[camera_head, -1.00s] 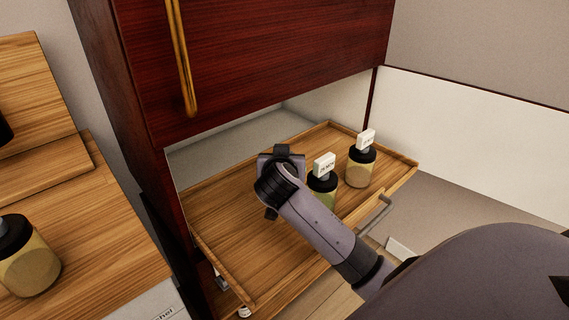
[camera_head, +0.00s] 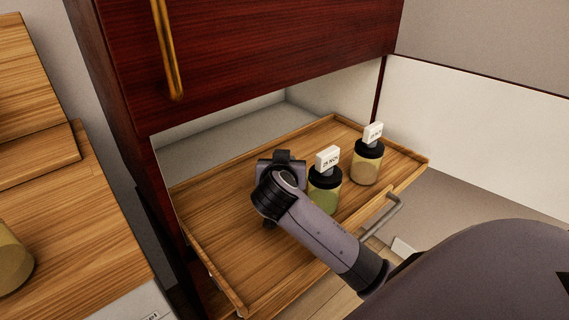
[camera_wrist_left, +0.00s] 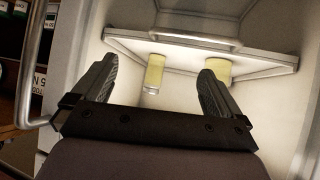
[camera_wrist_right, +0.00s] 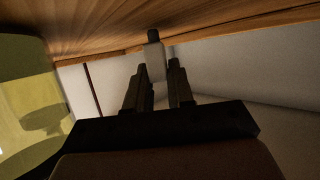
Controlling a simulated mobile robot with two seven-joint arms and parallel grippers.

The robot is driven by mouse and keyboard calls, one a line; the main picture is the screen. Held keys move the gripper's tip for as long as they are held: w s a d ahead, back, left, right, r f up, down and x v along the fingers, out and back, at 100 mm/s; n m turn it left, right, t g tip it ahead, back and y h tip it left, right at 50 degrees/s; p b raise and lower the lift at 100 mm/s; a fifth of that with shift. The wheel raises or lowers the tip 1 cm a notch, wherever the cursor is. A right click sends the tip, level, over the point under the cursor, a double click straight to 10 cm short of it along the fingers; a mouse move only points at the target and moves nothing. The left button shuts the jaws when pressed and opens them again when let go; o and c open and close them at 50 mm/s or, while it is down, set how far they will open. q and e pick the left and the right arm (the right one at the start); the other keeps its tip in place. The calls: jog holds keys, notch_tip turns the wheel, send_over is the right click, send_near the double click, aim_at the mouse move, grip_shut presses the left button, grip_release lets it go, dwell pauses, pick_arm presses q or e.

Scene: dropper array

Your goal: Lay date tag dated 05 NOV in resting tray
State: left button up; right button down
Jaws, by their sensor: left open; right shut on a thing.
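A wooden tray with raised rims (camera_head: 225,285) extends from under the red-brown cabinet in the head view. My right gripper (camera_wrist_right: 157,85) is over this tray, left of two tagged jars. In the right wrist view it is shut on a small pale piece (camera_wrist_right: 153,62), seemingly a tag; no date is legible. The near jar carries a white tag (camera_head: 328,158), apparently ending in NOV; the far jar's tag (camera_head: 373,132) is unreadable. My left gripper (camera_wrist_left: 158,72) is open and empty in its wrist view, and outside the head view.
The near jar (camera_head: 324,194) and far jar (camera_head: 366,168) stand upright along the tray's right side. A metal handle (camera_head: 383,213) is at its front. The cabinet (camera_head: 260,60) overhangs its back. The tray's left part is clear. The left wrist faces a pale shelf (camera_wrist_left: 190,43).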

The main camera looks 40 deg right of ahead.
jog(key=shift+s+f+b, duration=0.15)
jog(key=shift+f+b, duration=0.2)
jog(key=shift+f, duration=0.4)
jog(key=c, duration=1)
grip_release()
jog(key=shift+a+f, duration=0.1)
jog(key=shift+a, duration=0.05)
jog(key=shift+r+p, duration=0.3)
jog(key=shift+r, duration=0.25)
jog(key=shift+s+a+r, duration=0.1)
jog(key=shift+s+a, duration=0.05)
jog(key=shift+a, duration=0.1)
jog(key=v, duration=0.3)
jog(key=p+v, duration=0.1)
jog(key=v, duration=0.7)
jog(key=shift+s+d+r+p, duration=0.15)
jog(key=shift+r+p, duration=0.15)
jog(key=shift+r, duration=0.15)
